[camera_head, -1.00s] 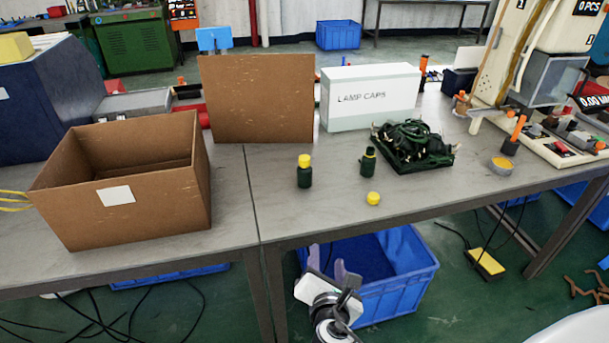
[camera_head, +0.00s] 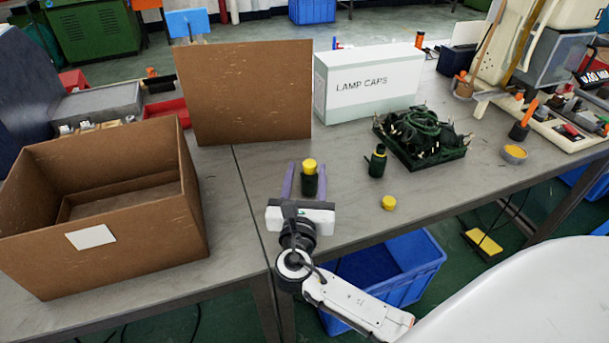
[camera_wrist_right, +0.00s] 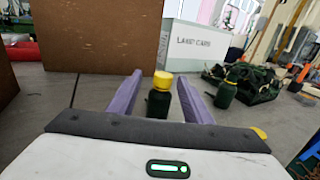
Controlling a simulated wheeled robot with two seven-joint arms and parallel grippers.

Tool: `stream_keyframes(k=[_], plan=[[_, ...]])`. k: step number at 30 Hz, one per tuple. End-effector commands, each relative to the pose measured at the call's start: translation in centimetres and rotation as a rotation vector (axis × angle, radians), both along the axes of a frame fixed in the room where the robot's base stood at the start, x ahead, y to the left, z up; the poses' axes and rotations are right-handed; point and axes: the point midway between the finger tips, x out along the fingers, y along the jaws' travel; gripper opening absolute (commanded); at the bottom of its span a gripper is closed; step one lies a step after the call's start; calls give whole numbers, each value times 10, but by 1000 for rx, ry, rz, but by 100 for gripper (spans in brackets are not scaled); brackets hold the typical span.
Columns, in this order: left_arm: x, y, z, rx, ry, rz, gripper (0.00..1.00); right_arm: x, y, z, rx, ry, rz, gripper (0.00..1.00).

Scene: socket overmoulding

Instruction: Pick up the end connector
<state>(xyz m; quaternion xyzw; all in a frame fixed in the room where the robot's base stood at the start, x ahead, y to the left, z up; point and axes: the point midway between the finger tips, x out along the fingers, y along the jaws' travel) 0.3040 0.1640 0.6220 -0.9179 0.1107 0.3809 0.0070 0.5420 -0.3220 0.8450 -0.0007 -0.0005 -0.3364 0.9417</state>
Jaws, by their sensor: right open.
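A small dark green bottle-shaped piece with a yellow cap (camera_head: 309,183) stands upright on the table. In the right wrist view this capped piece (camera_wrist_right: 158,97) stands between the fingers. My right gripper (camera_head: 305,178) is open, with one purple finger on each side of it, and no grip on it shows. A second green piece (camera_head: 377,163), without the yellow cap, stands to the right; it also shows in the right wrist view (camera_wrist_right: 227,90). No piece is labelled as the end connector, so I cannot tell which one it is. My left gripper is out of view.
A loose yellow cap (camera_head: 389,203) lies near the table's front edge. A dark tray of green cables (camera_head: 432,160) and a white LAMP CAPS box (camera_head: 368,84) stand behind. An open cardboard box (camera_head: 140,245) is at left. A blue crate (camera_head: 425,272) sits below the table.

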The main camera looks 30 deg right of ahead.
Motion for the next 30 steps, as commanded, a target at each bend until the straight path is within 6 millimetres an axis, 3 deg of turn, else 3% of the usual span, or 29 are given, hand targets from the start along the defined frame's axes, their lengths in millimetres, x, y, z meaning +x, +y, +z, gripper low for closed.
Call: stream_keyframes(k=[6,16,26,30], plan=[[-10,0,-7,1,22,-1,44,17,-13,0,1,1,1,45],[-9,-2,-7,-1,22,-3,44,48,-44,0,1,1,0,45],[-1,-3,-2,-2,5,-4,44,54,-49,-1,2,1,2,45],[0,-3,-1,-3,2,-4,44,54,-49,-1,2,1,2,22]])
